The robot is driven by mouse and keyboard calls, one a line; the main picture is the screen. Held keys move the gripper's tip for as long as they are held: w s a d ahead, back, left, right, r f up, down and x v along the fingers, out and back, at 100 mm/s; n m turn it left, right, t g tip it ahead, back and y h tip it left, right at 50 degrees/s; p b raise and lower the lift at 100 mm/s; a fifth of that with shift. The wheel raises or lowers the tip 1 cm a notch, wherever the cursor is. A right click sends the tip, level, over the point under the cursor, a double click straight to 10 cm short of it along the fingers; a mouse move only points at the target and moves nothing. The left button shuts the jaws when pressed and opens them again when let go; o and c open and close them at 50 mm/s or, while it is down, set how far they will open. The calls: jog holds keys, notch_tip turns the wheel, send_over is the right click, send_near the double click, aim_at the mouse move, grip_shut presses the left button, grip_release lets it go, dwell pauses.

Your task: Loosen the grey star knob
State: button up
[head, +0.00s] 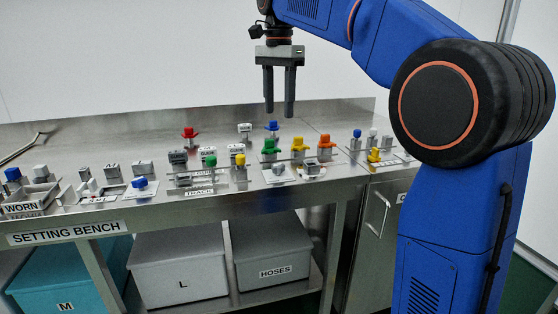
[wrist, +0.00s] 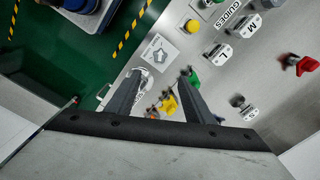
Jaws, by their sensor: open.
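The grey star knob (wrist: 160,54) shows in the wrist view as a small star shape on a white plate, just beyond my fingertips. In the head view a small grey knob (head: 279,168) on a white plate near the bench's front edge appears to be the same one. My gripper (head: 279,108) hangs fingers-down well above the bench, open and empty. Its two dark fingers (wrist: 162,74) are spread in the wrist view, apart from the knob. Fine detail of the knob is too small to tell.
A yellow knob (head: 240,158) stands left of the plate, and another grey knob (head: 312,168) stands right. Green (head: 269,146), yellow (head: 299,145) and orange (head: 325,141) knobs stand behind. The steel setting bench (head: 350,195) has bare strips along its front. Bins stand below.

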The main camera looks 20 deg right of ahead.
aim_at(279, 164)
notch_tip(279, 164, down, 16)
jog(key=shift+f, duration=0.15)
dwell(0.4)
jog(key=shift+c, duration=0.6)
jog(key=c, duration=0.9)
